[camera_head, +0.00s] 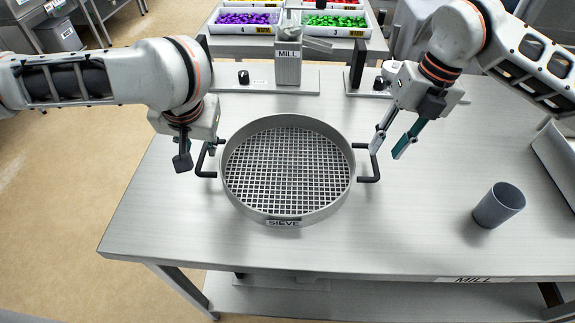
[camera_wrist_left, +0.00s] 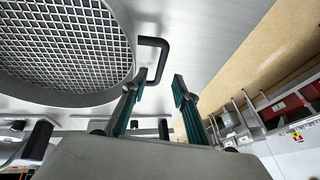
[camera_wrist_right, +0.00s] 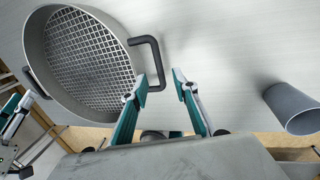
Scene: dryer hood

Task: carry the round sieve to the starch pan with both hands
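The round sieve (camera_head: 287,170) lies on the metal table, a grey ring with a mesh floor, a SIEVE label and a black handle on each side. My left gripper (camera_head: 196,155) is by the left handle (camera_head: 204,160); in the left wrist view its fingers (camera_wrist_left: 158,88) are apart, with that handle (camera_wrist_left: 155,58) just beyond one fingertip. My right gripper (camera_head: 390,148) is open beside the right handle (camera_head: 369,163); in the right wrist view its fingers (camera_wrist_right: 160,82) are apart and the handle (camera_wrist_right: 150,60) is near the left finger. Neither grips the sieve. I see no labelled starch pan.
A grey cup (camera_head: 498,205) stands at the table's right. A box labelled MILL (camera_head: 288,62) stands behind the sieve. Trays of purple (camera_head: 245,19) and green (camera_head: 336,21) pieces stand further back. The table (camera_head: 400,235) is clear between sieve and cup.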

